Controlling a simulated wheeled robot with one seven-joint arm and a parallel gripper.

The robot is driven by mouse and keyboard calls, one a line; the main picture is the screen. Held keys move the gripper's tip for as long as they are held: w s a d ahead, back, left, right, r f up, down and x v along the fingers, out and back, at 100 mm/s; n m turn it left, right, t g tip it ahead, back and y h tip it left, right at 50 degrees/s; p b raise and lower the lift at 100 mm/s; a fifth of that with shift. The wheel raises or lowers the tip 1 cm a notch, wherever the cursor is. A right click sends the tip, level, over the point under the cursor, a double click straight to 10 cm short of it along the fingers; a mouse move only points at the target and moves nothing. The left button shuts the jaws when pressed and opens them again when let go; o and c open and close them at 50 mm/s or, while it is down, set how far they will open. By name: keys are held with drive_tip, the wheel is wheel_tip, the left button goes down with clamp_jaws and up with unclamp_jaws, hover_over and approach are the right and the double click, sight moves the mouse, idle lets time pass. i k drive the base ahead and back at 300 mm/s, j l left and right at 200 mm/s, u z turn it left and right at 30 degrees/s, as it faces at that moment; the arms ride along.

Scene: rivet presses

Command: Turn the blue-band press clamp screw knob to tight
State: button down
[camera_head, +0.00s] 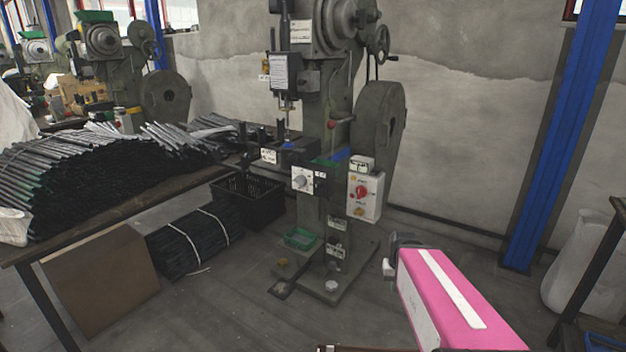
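A grey-green rivet press (338,215) stands upright in the middle of the view. It carries a blue patch (340,155) at table height. Below that, a white plate on its front bears a pale round knob (300,182); its markings are too small to read, and I cannot tell if it is the clamp screw knob. My pink and white arm reaches in from the lower right. My gripper (393,262) seems to be the small dark and grey end of it, right of the press base and apart from the press. Its fingers cannot be made out.
A white switch box (364,205) with a red knob sits on the press's right side. A table of dark rods (80,175) stands left, with a black crate (250,198) and bundled rods (190,243) below. More presses (105,55) stand behind. Open floor lies before the press.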

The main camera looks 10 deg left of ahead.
sight(292, 158)
drive_tip(key=i+u, duration=0.2)
drive_tip(key=u, duration=0.7)
